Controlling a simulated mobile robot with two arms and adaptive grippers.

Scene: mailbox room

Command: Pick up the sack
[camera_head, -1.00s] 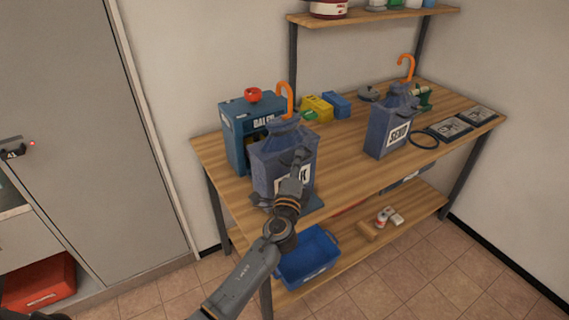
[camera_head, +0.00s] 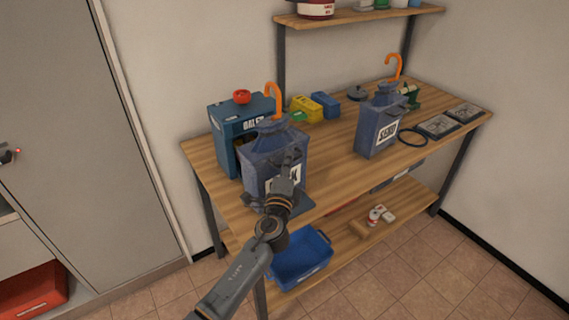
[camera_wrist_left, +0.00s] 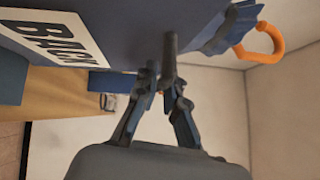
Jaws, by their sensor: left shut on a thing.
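A blue-grey sack (camera_head: 259,171) with a white label and an orange hook (camera_head: 273,102) above it is at the near left end of the wooden table. My left gripper (camera_head: 288,163) is at its front right side, shut on it. In the left wrist view the sack (camera_wrist_left: 130,22) fills the top, its label (camera_wrist_left: 50,34) reading "BACK", and the fingers of my left gripper (camera_wrist_left: 163,75) close together at the sack. The gripper hides part of the label in the head view. A second blue-grey sack (camera_head: 372,136), labelled "SEND", stands further right. My right gripper is not in view.
A teal box (camera_head: 226,125) with a red knob stands right behind the held sack. Yellow and blue boxes (camera_head: 308,108) are at the back. A blue bin (camera_head: 300,281) sits on the lower shelf. The table top (camera_head: 330,165) between the sacks is clear.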

